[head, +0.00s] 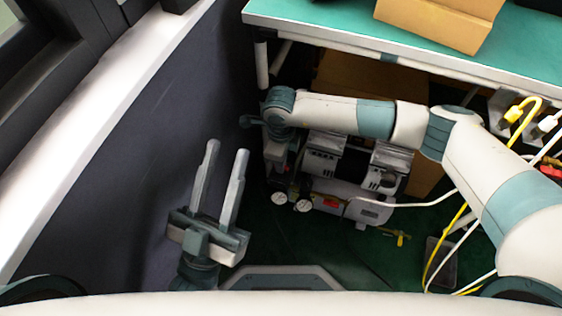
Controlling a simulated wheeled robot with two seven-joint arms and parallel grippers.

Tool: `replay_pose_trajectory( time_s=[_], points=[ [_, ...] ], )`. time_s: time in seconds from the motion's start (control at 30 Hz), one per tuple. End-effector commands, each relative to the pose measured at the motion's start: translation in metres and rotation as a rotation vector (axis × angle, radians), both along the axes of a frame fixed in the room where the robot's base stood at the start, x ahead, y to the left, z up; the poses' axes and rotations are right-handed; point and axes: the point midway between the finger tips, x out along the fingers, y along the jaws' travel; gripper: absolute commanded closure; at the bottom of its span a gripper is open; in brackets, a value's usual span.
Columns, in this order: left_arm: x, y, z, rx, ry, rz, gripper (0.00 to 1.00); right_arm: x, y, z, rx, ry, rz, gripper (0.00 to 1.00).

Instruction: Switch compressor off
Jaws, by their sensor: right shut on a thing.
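The compressor (371,211) stands on the dark green floor under the table, with a white tank, silver and black motor parts, two round gauges (290,202) and a red label. My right arm reaches across above it from the right. My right gripper (280,177) points down at the compressor's left end, just above the gauges, and is shut on a part there. A bit of red shows beside its fingers. The switch itself cannot be made out clearly behind the gripper. My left gripper (227,147) is open and empty, left of the compressor and apart from it.
A green-topped table (330,17) overhangs the compressor, with a cardboard box (440,22) on it. A dark wall panel (110,170) is close on the left. Yellow cable (447,240) and white hoses run at the right. Some floor in front is clear.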

Motion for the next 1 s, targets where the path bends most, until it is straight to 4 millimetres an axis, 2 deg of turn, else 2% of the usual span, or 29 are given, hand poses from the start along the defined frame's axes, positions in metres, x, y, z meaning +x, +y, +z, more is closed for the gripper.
replay_pose_trajectory(
  time_s=[0.13, 0.2, 0.23, 0.77, 1.0],
  points=[
    [0.000, 0.000, 0.000, 0.000, 0.000, 0.000, 0.69, 0.000, 0.000, 0.000, -0.001, 0.000, 0.001, 1.00],
    [0.000, 0.000, 0.000, 0.000, 0.000, 0.000, 0.69, 0.000, 0.000, 0.000, -0.001, 0.000, 0.001, 0.80],
    [0.000, 0.000, 0.000, 0.000, 0.000, 0.000, 0.69, 0.000, 0.000, 0.000, -0.001, 0.000, 0.001, 0.73],
    [0.003, -0.001, -0.001, 0.008, 0.026, -0.002, 0.69, 0.000, 0.000, 0.006, 0.000, 0.000, -0.001, 0.73],
    [0.014, -0.007, -0.029, 0.065, 0.186, -0.013, 0.69, 0.000, 0.000, 0.022, 0.000, 0.000, -0.001, 0.73]
  ],
)
